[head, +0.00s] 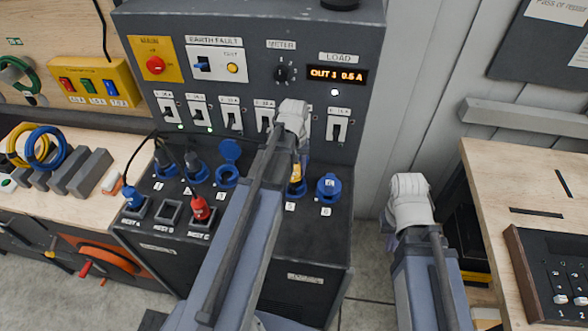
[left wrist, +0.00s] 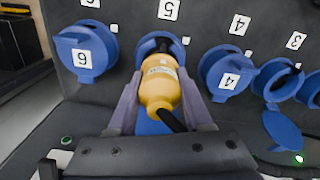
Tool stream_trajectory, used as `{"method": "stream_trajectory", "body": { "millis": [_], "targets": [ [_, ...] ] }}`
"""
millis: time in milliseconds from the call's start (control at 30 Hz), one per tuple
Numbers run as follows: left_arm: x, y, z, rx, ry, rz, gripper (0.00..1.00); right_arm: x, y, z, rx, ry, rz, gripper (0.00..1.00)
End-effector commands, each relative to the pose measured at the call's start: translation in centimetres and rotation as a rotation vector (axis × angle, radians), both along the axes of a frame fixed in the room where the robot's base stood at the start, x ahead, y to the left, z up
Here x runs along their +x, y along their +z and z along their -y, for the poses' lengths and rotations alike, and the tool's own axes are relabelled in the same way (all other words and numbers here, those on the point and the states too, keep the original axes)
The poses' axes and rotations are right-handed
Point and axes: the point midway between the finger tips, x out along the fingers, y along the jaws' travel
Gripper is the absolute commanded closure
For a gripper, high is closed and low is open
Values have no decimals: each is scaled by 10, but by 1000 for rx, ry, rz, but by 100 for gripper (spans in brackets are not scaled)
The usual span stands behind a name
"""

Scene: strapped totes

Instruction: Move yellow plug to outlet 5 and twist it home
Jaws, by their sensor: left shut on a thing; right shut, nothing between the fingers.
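The yellow plug (left wrist: 160,85) sits between my left gripper's fingers (left wrist: 160,98) in the left wrist view. Its front end is at the mouth of blue outlet 5 (left wrist: 142,47), under the label 5. The plug hides most of the socket, so I cannot tell how deep it sits or how far it is turned. In the head view a bit of the yellow plug (head: 297,178) shows beside my left arm, above outlet 5 (head: 291,193). My left gripper is shut on it. My right gripper (head: 391,241) is shut and empty, right of the cabinet, its fingers partly hidden.
Outlet 6 (head: 328,188), lid closed, is right of outlet 5. Outlet 4 (left wrist: 222,72) is its other neighbour. A red plug (head: 202,208) and a blue plug (head: 133,198) stand at the rests. Breaker switches (head: 338,127) line the panel above. A workbench (head: 520,185) stands at right.

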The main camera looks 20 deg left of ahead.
Motion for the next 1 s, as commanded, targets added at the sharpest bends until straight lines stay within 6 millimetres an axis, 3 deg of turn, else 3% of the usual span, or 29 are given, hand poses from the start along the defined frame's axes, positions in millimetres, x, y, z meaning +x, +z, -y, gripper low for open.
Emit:
{"method": "stream_trajectory", "body": {
  "millis": [1000],
  "targets": [
    [0, -15, 0, 0, 0, 0, 100, 0, -15, 0, 0, 0, 0, 100]
  ]
}}
